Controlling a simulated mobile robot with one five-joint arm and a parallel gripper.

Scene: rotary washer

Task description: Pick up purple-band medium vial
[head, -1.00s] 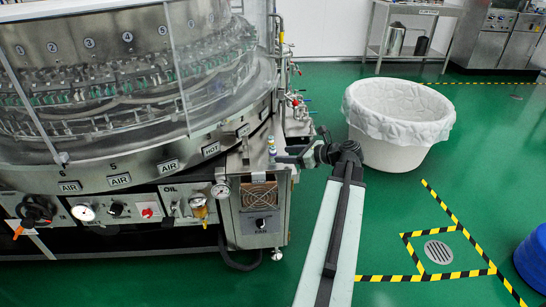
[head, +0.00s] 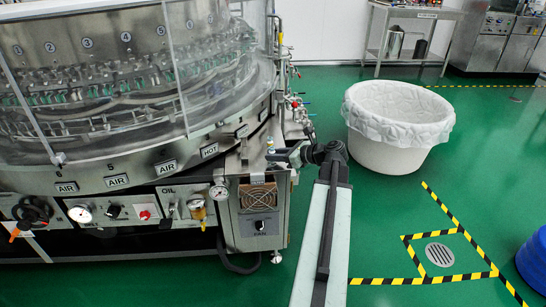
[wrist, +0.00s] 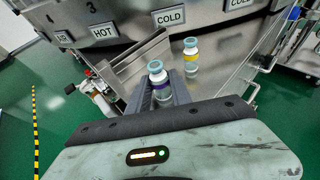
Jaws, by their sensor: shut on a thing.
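The purple-band vial (wrist: 157,79), with a pale blue-green cap, is upright between the two fingers of my gripper (wrist: 163,98) in the wrist view. The fingers are shut on it and hide its lower part. In the head view my gripper (head: 280,157) is at the right end of the washer's front ledge. A small vial top (head: 270,143) shows just beyond it, too small to tell which vial it is.
A yellow-band vial (wrist: 190,56) stands close behind and to the right of the held vial on the metal ledge. The washer (head: 120,178) fills the left side. A lined white bin (head: 385,152) stands on the floor to the right.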

